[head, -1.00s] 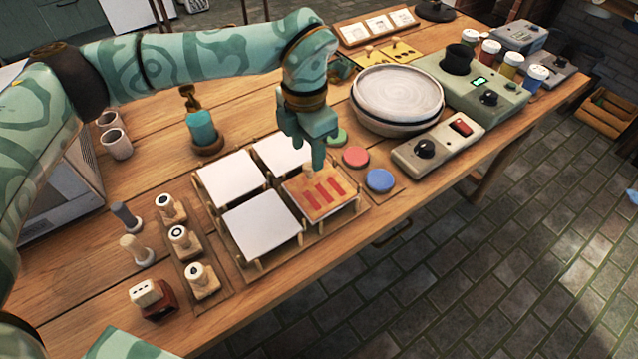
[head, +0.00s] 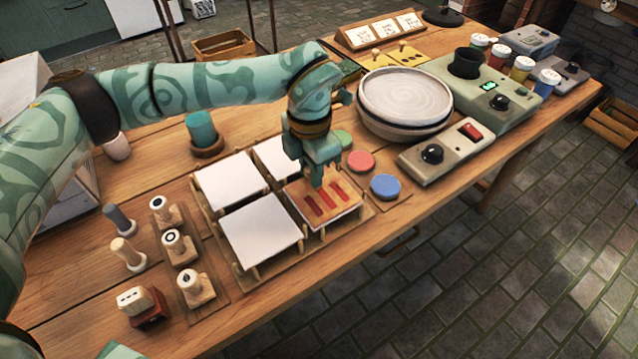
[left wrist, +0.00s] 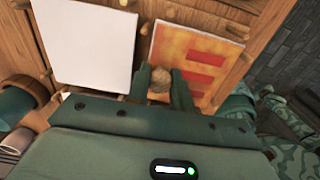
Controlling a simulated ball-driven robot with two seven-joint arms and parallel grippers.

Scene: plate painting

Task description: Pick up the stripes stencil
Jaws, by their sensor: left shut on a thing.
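The stripes stencil (head: 340,204) is a wooden-orange square with red stripes, over the front right white tile of the rack. It also shows in the left wrist view (left wrist: 205,55). My left gripper (head: 317,183) points down at the stencil's left-back part. In the left wrist view, its fingers (left wrist: 160,84) are shut on a small round wooden knob of the stencil. I cannot tell whether the stencil rests on the tile or is slightly above it. My right gripper is not in view.
Three bare white tiles (head: 262,228) share the rack. Red and blue pads (head: 385,186) lie just right, beside a switch box (head: 440,150) and a turntable (head: 405,97). Stamps (head: 178,246) stand left. A teal sponge (head: 201,130) stands behind.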

